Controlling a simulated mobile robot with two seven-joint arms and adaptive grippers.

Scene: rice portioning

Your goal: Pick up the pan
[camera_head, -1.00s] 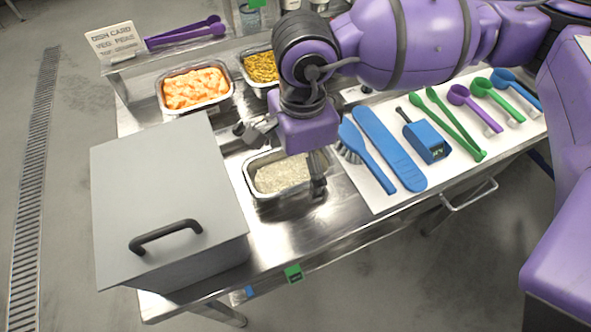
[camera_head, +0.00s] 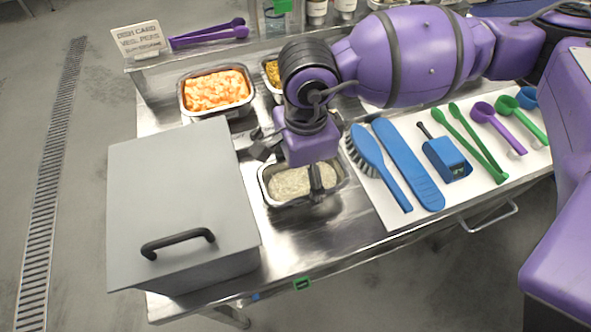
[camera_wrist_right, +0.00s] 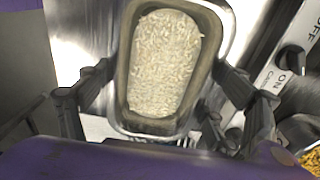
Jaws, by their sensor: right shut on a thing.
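The pan (camera_head: 266,190) is a small steel tray of white rice (camera_head: 292,184) on the steel counter, right of the grey lidded box. In the right wrist view the pan (camera_wrist_right: 124,88) lies lengthwise between the two dark fingers, with rice (camera_wrist_right: 165,62) inside. My right gripper (camera_head: 291,167) is above the pan and shut on it, one finger at each long side; it also shows in the right wrist view (camera_wrist_right: 163,72). The purple wrist hides part of the pan's far side. I cannot tell any gap beneath the pan. My left gripper is out of view.
The grey box (camera_head: 175,190) stands close left. A tray of orange food (camera_head: 215,92) and a yellow-food tray (camera_head: 271,74) are behind. A blue brush (camera_head: 375,160), blue spatula (camera_head: 407,165) and other utensils lie on a white mat to the right. Bare counter (camera_head: 300,235) lies in front.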

